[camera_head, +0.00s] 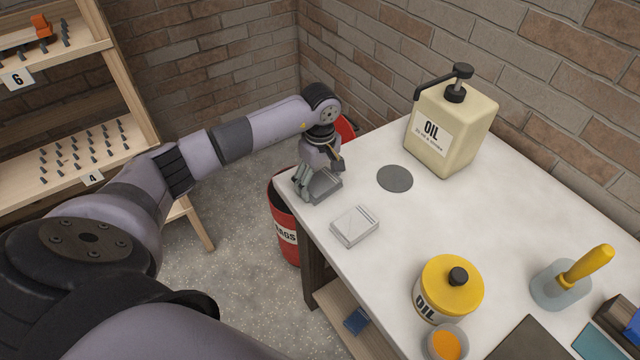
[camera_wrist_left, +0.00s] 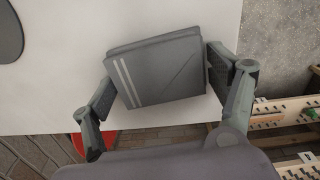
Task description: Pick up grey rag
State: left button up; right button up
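In the head view my left gripper (camera_head: 317,190) points down over the corner, with the rag (camera_head: 325,187) partly hidden by the fingers. My right gripper is not in view.
A lighter folded cloth (camera_head: 355,226) lies beside the rag on the white table (camera_head: 480,215). A red bin (camera_head: 284,222) is below the table edge.

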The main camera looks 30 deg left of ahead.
pick_arm(q)
jog(key=c, duration=0.5)
jog(key=shift+r, duration=0.2)
jog(key=shift+c, duration=0.2)
notch_tip(320, 180, up, 13)
jog(key=b, duration=0.3)
notch_tip(320, 180, up, 7)
send_over(321, 181)
jog(key=shift+s+f, duration=0.15)
jog(key=o, duration=0.5)
jog(key=c, duration=0.5)
